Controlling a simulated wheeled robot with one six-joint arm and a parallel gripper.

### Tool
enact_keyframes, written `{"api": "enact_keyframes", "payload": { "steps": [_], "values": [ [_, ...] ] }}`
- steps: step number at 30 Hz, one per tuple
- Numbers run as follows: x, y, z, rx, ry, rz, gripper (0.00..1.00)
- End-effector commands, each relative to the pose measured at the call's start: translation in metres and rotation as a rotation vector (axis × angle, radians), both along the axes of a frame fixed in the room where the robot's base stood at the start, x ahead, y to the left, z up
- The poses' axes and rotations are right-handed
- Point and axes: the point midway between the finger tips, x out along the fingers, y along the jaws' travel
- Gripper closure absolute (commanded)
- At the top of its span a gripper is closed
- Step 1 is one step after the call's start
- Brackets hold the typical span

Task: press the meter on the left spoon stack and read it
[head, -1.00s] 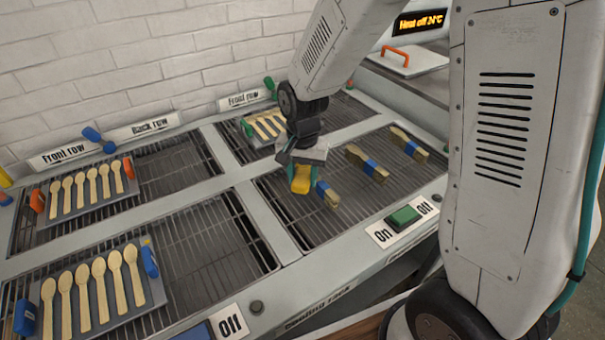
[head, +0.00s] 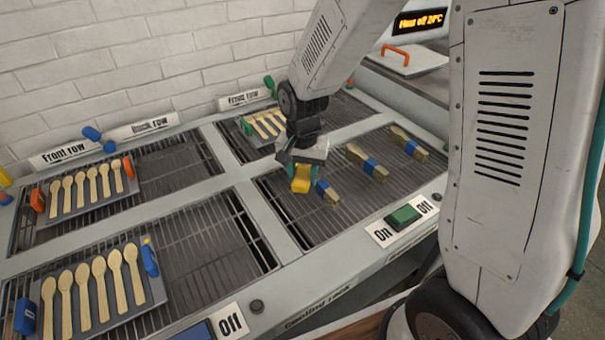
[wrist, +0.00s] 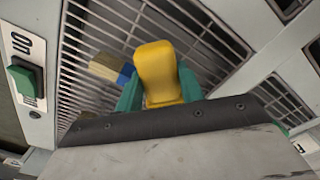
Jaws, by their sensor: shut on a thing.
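My gripper (head: 301,178) is shut on the yellow meter (wrist: 158,75), which sits between the teal fingers in the wrist view. In the head view the meter (head: 301,186) is at the left of the front right rack bay, beside the left spoon stack. That left spoon stack (head: 327,192) is a bundle of wooden spoons with a blue band; it also shows in the wrist view (wrist: 106,68). I cannot tell whether the meter touches it. Two more blue-banded stacks, the middle (head: 368,163) and the right one (head: 410,144), lie further right. No reading is visible on the meter.
Trays of loose spoons lie at front left (head: 97,290), back left (head: 85,190) and behind my gripper (head: 262,127). A green switch (head: 403,215) is on the front rail between On and Off labels. The front left bay is bare on its right side.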

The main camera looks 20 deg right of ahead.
Motion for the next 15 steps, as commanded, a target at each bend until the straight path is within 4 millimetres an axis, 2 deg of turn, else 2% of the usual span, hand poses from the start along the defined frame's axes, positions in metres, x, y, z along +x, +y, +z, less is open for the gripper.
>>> {"api": "enact_keyframes", "payload": {
  "steps": [6, 15],
  "values": [
    [0.0, 0.0, 0.002, 0.0, 0.0, 0.0, 0.93],
    [0.0, 0.0, 0.026, 0.0, -0.001, 0.0, 0.93]
  ]
}}
